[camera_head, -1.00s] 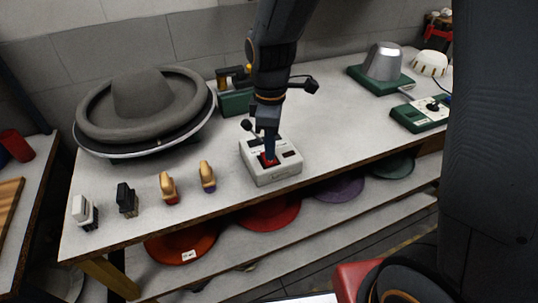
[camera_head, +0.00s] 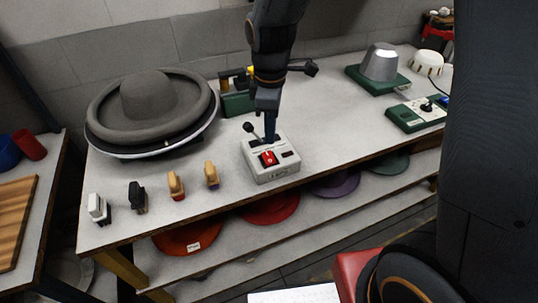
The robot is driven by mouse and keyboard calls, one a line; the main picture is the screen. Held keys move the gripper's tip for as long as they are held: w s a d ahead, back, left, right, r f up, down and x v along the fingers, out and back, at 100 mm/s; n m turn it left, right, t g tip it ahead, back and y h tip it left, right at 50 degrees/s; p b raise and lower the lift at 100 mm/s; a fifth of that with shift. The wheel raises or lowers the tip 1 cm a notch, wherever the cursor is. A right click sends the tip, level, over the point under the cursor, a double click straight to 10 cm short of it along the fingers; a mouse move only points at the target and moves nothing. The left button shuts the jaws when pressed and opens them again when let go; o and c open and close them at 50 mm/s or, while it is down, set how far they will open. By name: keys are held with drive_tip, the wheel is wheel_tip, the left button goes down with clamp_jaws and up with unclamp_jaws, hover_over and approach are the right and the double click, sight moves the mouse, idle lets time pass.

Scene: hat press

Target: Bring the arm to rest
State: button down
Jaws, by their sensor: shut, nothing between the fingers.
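My gripper (camera_head: 269,132) is shut and empty. It points down over the back part of the white control box (camera_head: 272,176), behind its red switch (camera_head: 268,158). I cannot tell whether the fingertips touch the box. The red switch is in plain sight. A black ball-topped lever (camera_head: 250,129) stands at the box's back left, beside the fingers. My arm comes down from the top of the picture.
A grey hat (camera_head: 148,105) sits on a round press at the left. Several small stamps (camera_head: 175,186) line the front edge. A green-based metal cone (camera_head: 381,64) and a green control panel (camera_head: 416,113) stand at the right. The table between is clear.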

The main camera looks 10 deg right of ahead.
idle(0.3)
drive_tip(key=s+d+f+m+b, duration=0.2)
drive_tip(key=s+d+m, duration=0.1)
drive_tip(key=d+m, duration=0.3)
drive_tip(key=s+d+f+m+t+b, duration=0.1)
drive_tip(key=s+d+m+b, duration=0.2)
drive_tip(key=d+m, duration=0.3)
drive_tip(key=s+m, duration=0.1)
drive_tip(key=m, duration=0.2)
drive_tip(key=shift+s+d+f, duration=0.3)
drive_tip(key=shift+d+f, duration=0.05)
